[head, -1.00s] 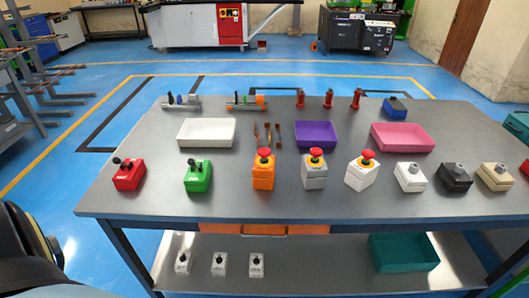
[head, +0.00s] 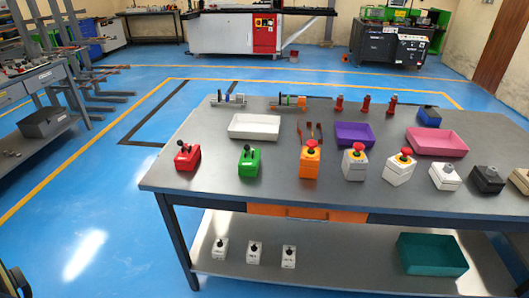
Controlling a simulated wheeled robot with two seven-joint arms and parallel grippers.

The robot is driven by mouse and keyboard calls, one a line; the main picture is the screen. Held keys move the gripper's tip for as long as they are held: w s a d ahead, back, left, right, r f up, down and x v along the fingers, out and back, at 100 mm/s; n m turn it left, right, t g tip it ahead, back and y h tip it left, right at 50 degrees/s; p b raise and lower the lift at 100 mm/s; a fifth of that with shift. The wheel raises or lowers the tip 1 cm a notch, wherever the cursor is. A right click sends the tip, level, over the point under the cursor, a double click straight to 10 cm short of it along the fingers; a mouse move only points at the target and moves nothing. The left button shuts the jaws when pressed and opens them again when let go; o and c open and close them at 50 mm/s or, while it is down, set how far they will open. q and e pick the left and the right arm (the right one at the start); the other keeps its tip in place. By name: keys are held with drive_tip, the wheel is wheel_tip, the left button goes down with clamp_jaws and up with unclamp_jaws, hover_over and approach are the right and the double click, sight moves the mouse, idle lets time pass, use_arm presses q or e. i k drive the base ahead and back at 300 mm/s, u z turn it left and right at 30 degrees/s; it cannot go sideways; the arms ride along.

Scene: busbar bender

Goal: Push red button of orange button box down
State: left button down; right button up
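The orange button box (head: 310,162) stands upright near the front edge of the grey table (head: 215,185), right of the green box. Its red button (head: 311,144) faces up on top and nothing covers it.
A green box (head: 248,161) and a red box (head: 187,157) stand to its left. Grey (head: 355,165) and white (head: 399,169) boxes with red buttons stand to its right. Behind are a white tray (head: 254,126) and a purple tray (head: 354,134). Floor left of the table is clear.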

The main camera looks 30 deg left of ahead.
sight(312, 144)
drive_tip(key=u, duration=0.4)
drive_tip(key=k, duration=0.85)
drive_tip(key=z, duration=0.2)
drive_tip(key=i, duration=0.55)
drive_tip(key=z, duration=0.8)
drive_tip(key=i, duration=0.9)
drive_tip(key=u, duration=0.75)
drive_tip(key=i, duration=0.7)
drive_tip(key=u, duration=0.65)
